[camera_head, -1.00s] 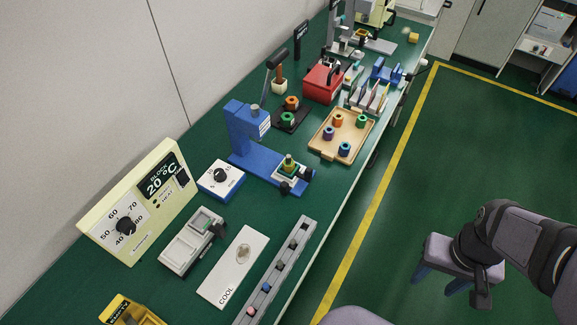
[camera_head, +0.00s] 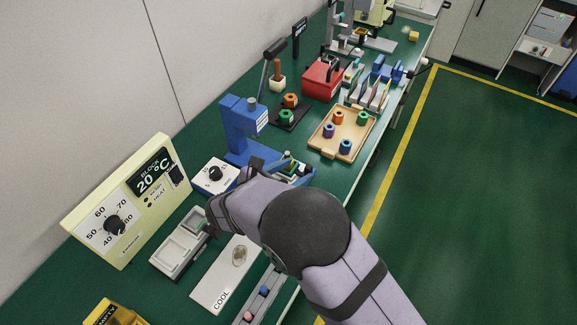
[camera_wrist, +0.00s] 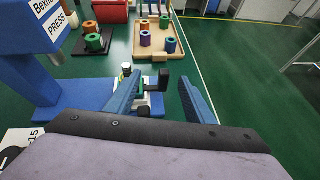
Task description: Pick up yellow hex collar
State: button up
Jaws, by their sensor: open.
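My gripper (camera_wrist: 160,78) is open, its two blue fingers spread and empty in the wrist view. They point over the small fixture on the foot of the blue press (camera_wrist: 75,93). A small upright piece with a pale top and green below (camera_wrist: 126,70) stands there, partly behind the left finger. I cannot tell whether a yellow hex collar is part of it. In the head view the fixture (camera_head: 288,162) is partly hidden by my arm. A small yellow block-like piece (camera_head: 414,36) lies at the bench's far end, too small to identify surely.
A wooden tray (camera_head: 314,141) with orange, green, purple and blue collars lies beyond the press. A black stand (camera_head: 291,119) holds orange and green collars. A red box (camera_head: 320,80) stands behind.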

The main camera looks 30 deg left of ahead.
jog(key=shift+a+f+n+t+y+p, duration=0.2)
jog(key=shift+a+f+n+y, duration=0.15)
jog(key=shift+a, duration=0.45)
jog(key=shift+a+f+n+t+y+p, duration=0.2)
jog(key=shift+a+n, duration=0.25)
jog(key=shift+a, duration=0.4)
jog(key=shift+a+f+n+t+y+p, duration=0.15)
jog(key=shift+a+f+n+y, duration=0.25)
jog(key=shift+a, duration=0.4)
jog(key=shift+p+x, duration=0.6)
jog(key=shift+x, duration=1.55)
jog(key=shift+a+f, duration=0.1)
jog(key=shift+c, duration=0.2)
jog(key=c, duration=1.1)
